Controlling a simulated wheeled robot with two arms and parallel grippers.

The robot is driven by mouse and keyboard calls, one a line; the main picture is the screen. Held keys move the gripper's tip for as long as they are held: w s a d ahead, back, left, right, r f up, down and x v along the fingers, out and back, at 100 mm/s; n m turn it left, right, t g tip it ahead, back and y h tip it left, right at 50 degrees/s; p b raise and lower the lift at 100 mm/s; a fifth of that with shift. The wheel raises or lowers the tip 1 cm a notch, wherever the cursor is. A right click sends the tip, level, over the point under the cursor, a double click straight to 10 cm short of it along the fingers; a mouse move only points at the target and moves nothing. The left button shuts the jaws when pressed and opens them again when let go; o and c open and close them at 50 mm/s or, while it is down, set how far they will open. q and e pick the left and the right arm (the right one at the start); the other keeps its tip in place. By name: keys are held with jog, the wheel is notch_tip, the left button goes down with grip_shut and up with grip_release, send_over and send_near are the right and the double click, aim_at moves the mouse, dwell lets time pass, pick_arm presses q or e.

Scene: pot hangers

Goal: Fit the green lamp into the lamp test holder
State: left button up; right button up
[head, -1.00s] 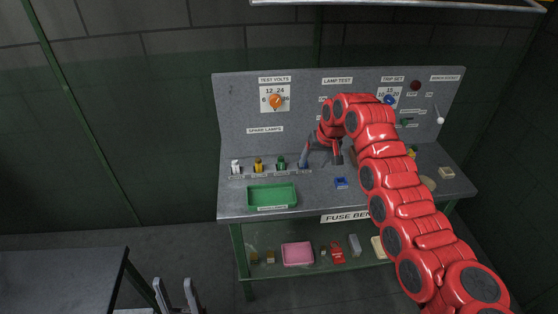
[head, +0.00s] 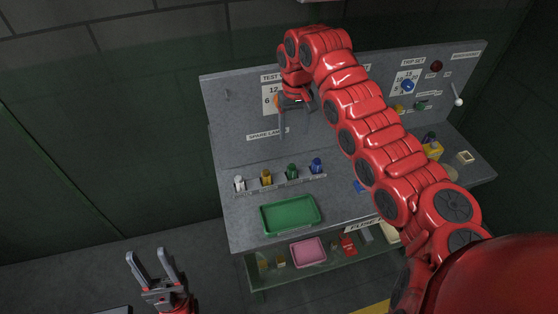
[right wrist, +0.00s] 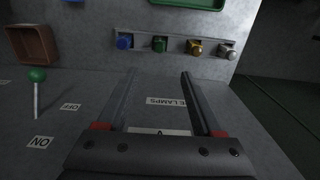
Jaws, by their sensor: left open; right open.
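The green lamp (head: 292,171) stands in the row of spare lamps on the bench, between the yellow and blue lamps. It also shows in the right wrist view (right wrist: 159,44), beyond my fingertips. My right gripper (head: 290,112) is open and empty, in front of the upright panel near the test volts dial, above and apart from the lamps. Its two fingers show in the right wrist view (right wrist: 158,75). My left gripper (head: 148,252) is open and empty, low at the left, away from the bench. I cannot make out the lamp test holder; my right arm covers the panel's middle.
The white (head: 239,183), yellow (head: 266,176) and blue (head: 316,165) lamps flank the green one. A green tray (head: 290,214) lies in front. A brown open box (right wrist: 32,45) and a green-knobbed lever (right wrist: 37,76) show in the right wrist view. A pink tray (head: 308,252) is on the lower shelf.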

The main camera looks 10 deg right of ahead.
aim_at(292, 165)
notch_tip(292, 165, down, 12)
jog(key=shift+s+r+p, duration=0.1)
jog(key=shift+r+p, duration=0.15)
jog(key=shift+p, duration=0.7)
jog(key=shift+f+p, duration=0.35)
jog(key=shift+f, duration=0.05)
notch_tip(292, 165, down, 4)
jog(key=shift+r+p, duration=0.25)
jog(key=shift+p, duration=0.6)
jog(key=shift+f, duration=0.65)
grip_shut()
